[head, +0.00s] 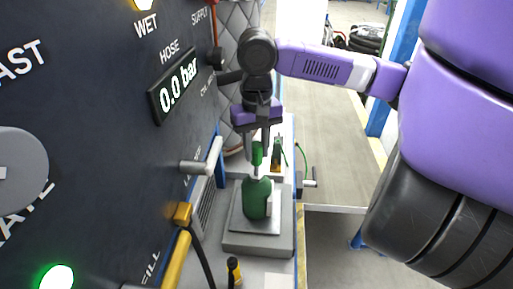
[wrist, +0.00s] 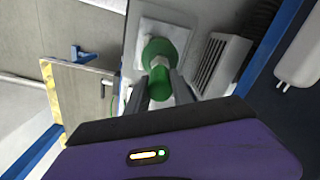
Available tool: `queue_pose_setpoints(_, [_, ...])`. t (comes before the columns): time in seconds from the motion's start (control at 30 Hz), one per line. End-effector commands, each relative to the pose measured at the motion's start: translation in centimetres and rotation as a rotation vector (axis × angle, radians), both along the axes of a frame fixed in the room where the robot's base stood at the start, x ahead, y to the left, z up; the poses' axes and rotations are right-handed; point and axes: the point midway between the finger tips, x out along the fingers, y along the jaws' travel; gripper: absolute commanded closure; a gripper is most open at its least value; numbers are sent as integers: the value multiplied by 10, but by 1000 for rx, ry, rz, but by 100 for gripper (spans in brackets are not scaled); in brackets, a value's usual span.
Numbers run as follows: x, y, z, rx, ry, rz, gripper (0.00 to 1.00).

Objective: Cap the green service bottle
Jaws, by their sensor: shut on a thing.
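The green service bottle (head: 257,198) stands upright on a grey block (head: 242,243) on the bench in the head view. It also shows in the wrist view (wrist: 163,47), beyond my fingertips. My gripper (head: 257,146) points down above the bottle, with its jaws shut on a green cap (head: 257,157). In the wrist view the cap (wrist: 160,84) sits between the two fingers of my gripper (wrist: 160,90). The cap is roughly in line with the bottle's neck and very close to it. I cannot tell whether they touch.
A dark panel with a pressure display (head: 177,84) and a protruding grey handle (head: 203,160) stands close on the left. A yellow handle (head: 177,258) and a small yellow-and-black item (head: 233,270) are in front. A crank (head: 309,183) is at the bench's right edge, with open floor beyond.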

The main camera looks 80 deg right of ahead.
Motion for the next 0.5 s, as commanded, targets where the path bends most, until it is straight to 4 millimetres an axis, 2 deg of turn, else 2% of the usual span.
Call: queue_pose_setpoints(0.5, [0, 0, -13, 0, 0, -1, 100])
